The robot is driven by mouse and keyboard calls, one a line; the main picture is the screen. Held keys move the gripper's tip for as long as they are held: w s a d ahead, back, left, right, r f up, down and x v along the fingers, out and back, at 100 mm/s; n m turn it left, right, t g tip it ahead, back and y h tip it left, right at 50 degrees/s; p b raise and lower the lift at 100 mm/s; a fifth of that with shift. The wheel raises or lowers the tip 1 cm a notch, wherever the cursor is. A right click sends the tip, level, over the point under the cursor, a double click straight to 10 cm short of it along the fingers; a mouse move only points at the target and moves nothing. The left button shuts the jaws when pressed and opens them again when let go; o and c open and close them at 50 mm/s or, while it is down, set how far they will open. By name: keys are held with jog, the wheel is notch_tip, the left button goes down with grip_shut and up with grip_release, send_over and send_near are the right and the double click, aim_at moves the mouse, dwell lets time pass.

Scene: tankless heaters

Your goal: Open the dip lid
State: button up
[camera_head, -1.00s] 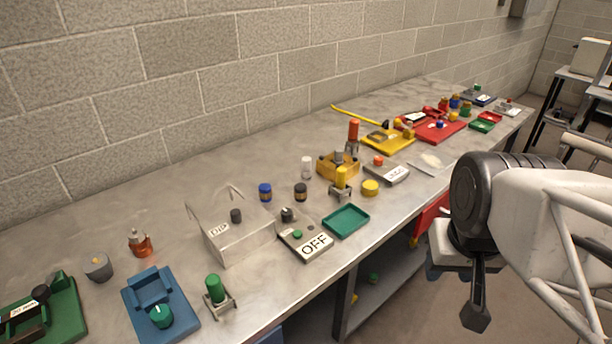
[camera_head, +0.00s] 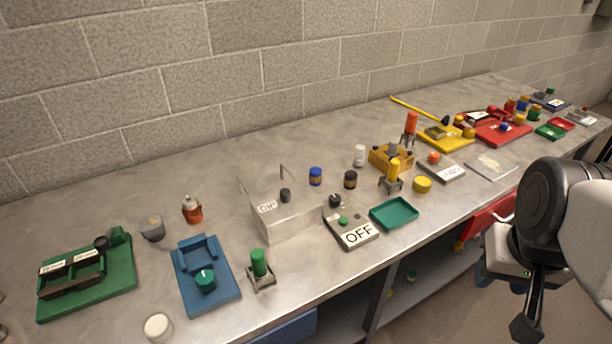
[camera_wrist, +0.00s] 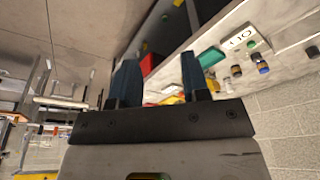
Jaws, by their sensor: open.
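A clear, see-through box (camera_head: 290,222) with a white label (camera_head: 267,208) that seems to read DIP stands on the bench left of centre in the head view. A small dark knob (camera_head: 285,195) shows at it, and a thin upright handle-like piece rises at its back. Its lid appears down, though the clear walls make this hard to judge. My gripper (camera_wrist: 160,78) is open and empty in the wrist view, its two dark fingers apart. In the head view my gripper is at the lower right, off the bench's front edge and far from the box.
An OFF-labelled grey unit (camera_head: 352,232) and a green tray (camera_head: 394,213) are right of the box. A green-topped part (camera_head: 260,264) and a blue holder (camera_head: 207,277) are left of it. A green base (camera_head: 110,285) sits far left. Open floor lies before the bench.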

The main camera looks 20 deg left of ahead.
jog(key=shift+o, duration=1.1)
jog(key=w+a+r, duration=0.2)
jog(key=w+a, duration=0.6)
jog(key=w, duration=0.2)
jog(key=g, duration=0.3)
send_over(285, 191)
jog(key=f, duration=0.9)
jog(key=shift+d, duration=0.25)
jog(key=shift+a+f, duration=0.1)
jog(key=shift+a, duration=0.2)
